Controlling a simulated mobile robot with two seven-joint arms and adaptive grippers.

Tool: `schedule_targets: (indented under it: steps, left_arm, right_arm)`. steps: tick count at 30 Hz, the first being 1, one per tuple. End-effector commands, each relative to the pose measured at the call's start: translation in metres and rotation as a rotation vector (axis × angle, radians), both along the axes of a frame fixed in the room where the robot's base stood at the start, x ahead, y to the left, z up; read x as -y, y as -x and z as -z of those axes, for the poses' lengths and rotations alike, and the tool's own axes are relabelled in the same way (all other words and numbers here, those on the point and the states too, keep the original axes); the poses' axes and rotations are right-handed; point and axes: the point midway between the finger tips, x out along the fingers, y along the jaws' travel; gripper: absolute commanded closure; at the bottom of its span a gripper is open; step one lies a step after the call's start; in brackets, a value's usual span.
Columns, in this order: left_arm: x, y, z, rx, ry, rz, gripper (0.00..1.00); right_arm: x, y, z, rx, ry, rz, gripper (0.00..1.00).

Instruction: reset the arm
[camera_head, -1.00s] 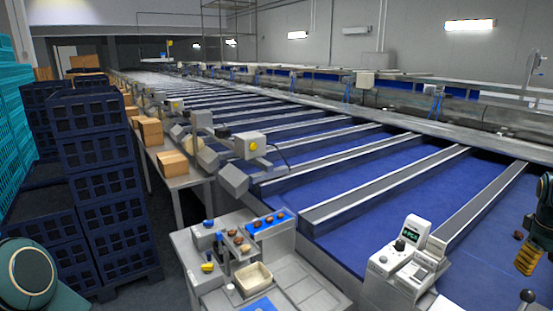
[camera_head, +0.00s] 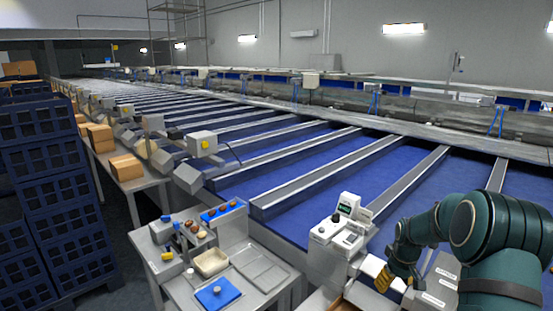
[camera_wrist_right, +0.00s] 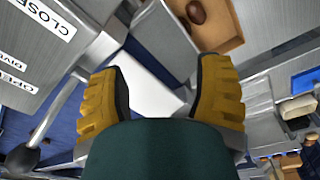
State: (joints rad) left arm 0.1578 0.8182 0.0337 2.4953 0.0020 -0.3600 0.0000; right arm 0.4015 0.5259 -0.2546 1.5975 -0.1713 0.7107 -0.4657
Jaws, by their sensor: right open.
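My right arm comes in from the lower right in the head view. Its gripper (camera_head: 384,279), with yellow fingers, hangs beside the grey weighing unit (camera_head: 340,230) near the front edge of the conveyor. In the right wrist view the yellow fingers (camera_wrist_right: 160,88) stand wide apart with nothing between them. Below them are grey metal surfaces and a pale plate. My left gripper does not show in either current view.
A labelled panel (camera_wrist_right: 40,40) and a black-knobbed lever (camera_wrist_right: 22,158) are close on the left in the wrist view. A tan box (camera_wrist_right: 222,30) holds a brown date (camera_wrist_right: 196,12). A steel sorting table (camera_head: 265,272) and stacked dark crates (camera_head: 45,185) stand left.

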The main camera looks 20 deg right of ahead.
Motion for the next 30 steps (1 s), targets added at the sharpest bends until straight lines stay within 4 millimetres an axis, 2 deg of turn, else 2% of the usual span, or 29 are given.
schedule_targets:
  steps: [1, 3, 7, 12, 15, 21, 26, 27, 30]
  left_arm:
    - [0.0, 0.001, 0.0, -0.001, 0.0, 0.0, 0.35]
    - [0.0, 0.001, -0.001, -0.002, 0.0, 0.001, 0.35]
    - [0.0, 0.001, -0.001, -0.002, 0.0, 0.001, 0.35]
    - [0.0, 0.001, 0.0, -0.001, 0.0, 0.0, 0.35]
    - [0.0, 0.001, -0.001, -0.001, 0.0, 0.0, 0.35]
    - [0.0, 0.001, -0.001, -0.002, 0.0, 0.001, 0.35]
    - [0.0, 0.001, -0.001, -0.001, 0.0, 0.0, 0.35]
    - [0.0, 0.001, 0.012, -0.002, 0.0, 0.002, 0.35]
    - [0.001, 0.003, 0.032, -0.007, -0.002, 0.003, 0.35]
  right_arm:
    - [-0.031, -0.003, 0.022, 0.005, -0.031, -0.01, 0.35]
    - [-0.071, -0.006, 0.048, 0.024, -0.07, -0.011, 0.35]
    - [-0.15, 0.0, 0.091, 0.051, -0.145, -0.007, 0.35]
    - [-0.253, 0.033, 0.133, 0.065, -0.244, 0.017, 0.35]
    - [-0.302, 0.06, 0.146, 0.065, -0.292, 0.035, 0.35]
    - [-0.369, 0.116, 0.157, 0.054, -0.362, 0.072, 0.35]
    - [-0.408, 0.163, 0.156, 0.036, -0.403, 0.098, 0.35]
    - [-0.404, 0.157, 0.169, 0.043, -0.398, 0.102, 0.35]
    - [-0.404, 0.157, 0.188, 0.041, -0.396, 0.1, 0.35]
